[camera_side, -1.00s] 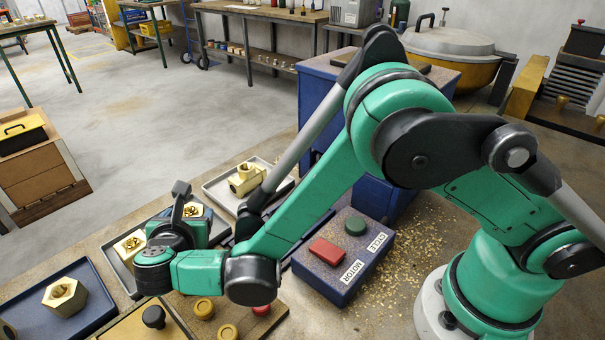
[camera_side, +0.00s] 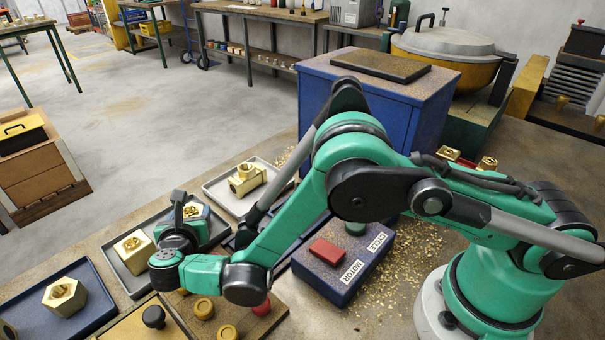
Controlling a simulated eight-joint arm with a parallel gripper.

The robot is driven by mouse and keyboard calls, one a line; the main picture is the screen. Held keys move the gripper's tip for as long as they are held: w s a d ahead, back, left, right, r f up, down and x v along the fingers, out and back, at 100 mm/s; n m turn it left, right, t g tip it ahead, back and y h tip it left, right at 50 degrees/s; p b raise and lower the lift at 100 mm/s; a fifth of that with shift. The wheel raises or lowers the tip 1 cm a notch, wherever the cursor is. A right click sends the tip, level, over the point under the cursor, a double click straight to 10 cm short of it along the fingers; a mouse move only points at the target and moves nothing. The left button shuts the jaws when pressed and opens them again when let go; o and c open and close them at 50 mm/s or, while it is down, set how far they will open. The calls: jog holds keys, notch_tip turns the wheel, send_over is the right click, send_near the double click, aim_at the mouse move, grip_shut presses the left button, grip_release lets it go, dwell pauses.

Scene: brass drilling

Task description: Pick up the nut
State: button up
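The nut (camera_side: 65,297) is a brass hexagonal piece with a hole in its upper face. It lies in the blue tray (camera_side: 98,323) at the lower left of the side view. The end of my arm, with my gripper (camera_side: 178,222), is to the right of the nut and apart from it, over the grey tray's right part. Dark parts show there, but I cannot make out both fingertips or whether they are open. I see nothing held.
A brass block (camera_side: 134,248) sits in the grey tray (camera_side: 120,266), and another brass piece (camera_side: 192,210) shows behind my wrist. A brass tee fitting (camera_side: 247,178) lies in a rear tray (camera_side: 219,192). A blue button box (camera_side: 330,283) and yellow knobs (camera_side: 203,307) are nearby.

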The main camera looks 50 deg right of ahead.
grip_shut()
notch_tip(320, 180, up, 19)
jog(key=s+d+r+n+t+y, duration=0.1)
jog(key=s+d+r+n+y, duration=0.2)
jog(key=d, duration=0.5)
jog(key=s+d+r+n+t+y, duration=0.1)
jog(key=s+d+r, duration=0.25)
jog(key=d, duration=0.35)
jog(key=w+a+f+m+g+h, duration=0.1)
jog(key=w+a+f+m+h, duration=0.1)
jog(key=a, duration=0.5)
jog(key=w+a+f+m+h, duration=0.2)
jog(key=w+a+f, duration=0.1)
jog(key=a, duration=0.5)
jog(key=shift+w+f+g, duration=0.25)
jog(key=shift+w+g, duration=0.15)
jog(key=shift+w, duration=0.35)
